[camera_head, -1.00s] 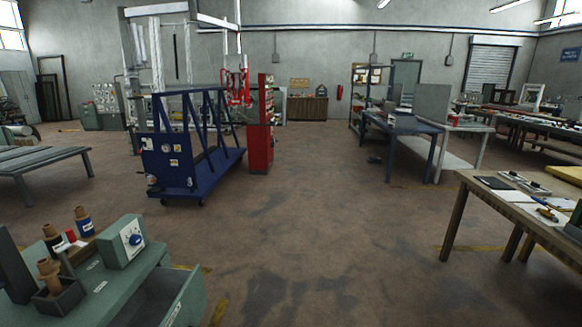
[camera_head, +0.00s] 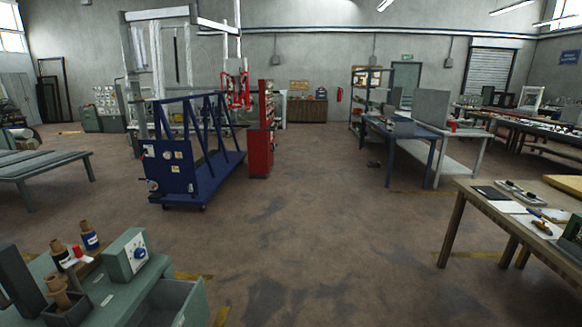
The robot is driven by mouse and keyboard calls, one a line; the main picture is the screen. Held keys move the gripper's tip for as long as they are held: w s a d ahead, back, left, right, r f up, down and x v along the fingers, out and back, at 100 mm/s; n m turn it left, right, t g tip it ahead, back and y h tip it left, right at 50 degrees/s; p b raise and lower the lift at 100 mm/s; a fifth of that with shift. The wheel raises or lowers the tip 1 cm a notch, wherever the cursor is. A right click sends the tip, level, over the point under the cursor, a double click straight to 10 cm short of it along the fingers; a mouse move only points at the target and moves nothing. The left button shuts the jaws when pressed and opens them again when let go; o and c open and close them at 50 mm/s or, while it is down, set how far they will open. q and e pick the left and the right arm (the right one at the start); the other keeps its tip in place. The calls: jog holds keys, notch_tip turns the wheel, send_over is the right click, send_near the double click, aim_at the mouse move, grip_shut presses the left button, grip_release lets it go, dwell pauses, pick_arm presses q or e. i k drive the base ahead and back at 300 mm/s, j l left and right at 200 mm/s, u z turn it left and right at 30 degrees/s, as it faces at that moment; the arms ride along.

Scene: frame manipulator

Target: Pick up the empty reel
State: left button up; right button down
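Brown reels are at the green winding machine (camera_head: 98,290) in the lower left. A bare brown reel (camera_head: 57,291) with no visible winding stands tilted in a small dark open box (camera_head: 72,312) at the near side. A reel with a blue band (camera_head: 90,237) stands farther back, and a reel with a dark and white band (camera_head: 61,253) stands to its left. A small red piece (camera_head: 77,251) is between them. Neither of my grippers is in view.
The machine's open drawer (camera_head: 178,304) juts out to the right. A wooden table (camera_head: 490,213) with papers and tools stands at the right. A blue cart (camera_head: 172,178) and a red cabinet (camera_head: 260,152) stand farther off. The middle floor is clear.

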aim_at(56, 289)
jog(key=u, duration=1.1)
